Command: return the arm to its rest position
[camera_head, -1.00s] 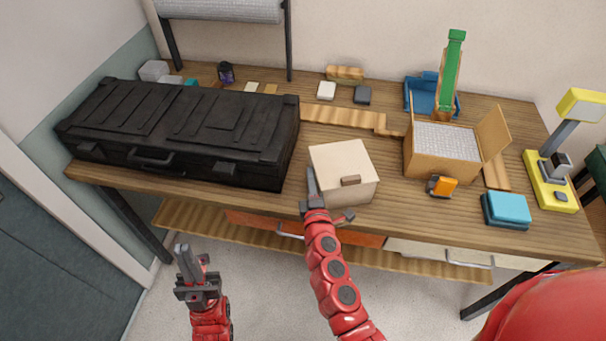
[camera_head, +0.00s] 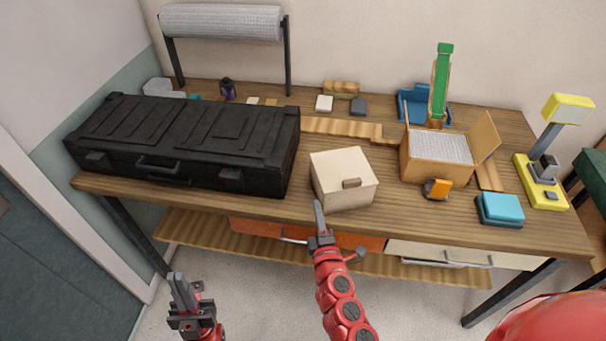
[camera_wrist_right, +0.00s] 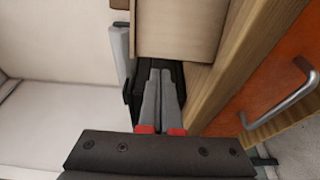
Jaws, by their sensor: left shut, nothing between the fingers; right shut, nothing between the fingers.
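My right gripper (camera_head: 319,207) is shut and empty at the table's front edge, just in front of the cream box (camera_head: 338,168). It is hard to tell whether its fingertips are over the wood or just off the edge. In the right wrist view its fingers (camera_wrist_right: 160,78) lie side by side, closed, with the box (camera_wrist_right: 175,28) above them in the picture. My left gripper (camera_head: 176,280) is shut and empty, low at the lower left, in front of the table and apart from everything.
A black case (camera_head: 185,143) fills the table's left part. An open carton (camera_head: 435,168), an orange item (camera_head: 437,189) and blue pads (camera_head: 501,208) stand to the right. Below are an orange drawer (camera_wrist_right: 276,85) with a metal handle and a lower shelf (camera_head: 200,234). The floor in front looks clear.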

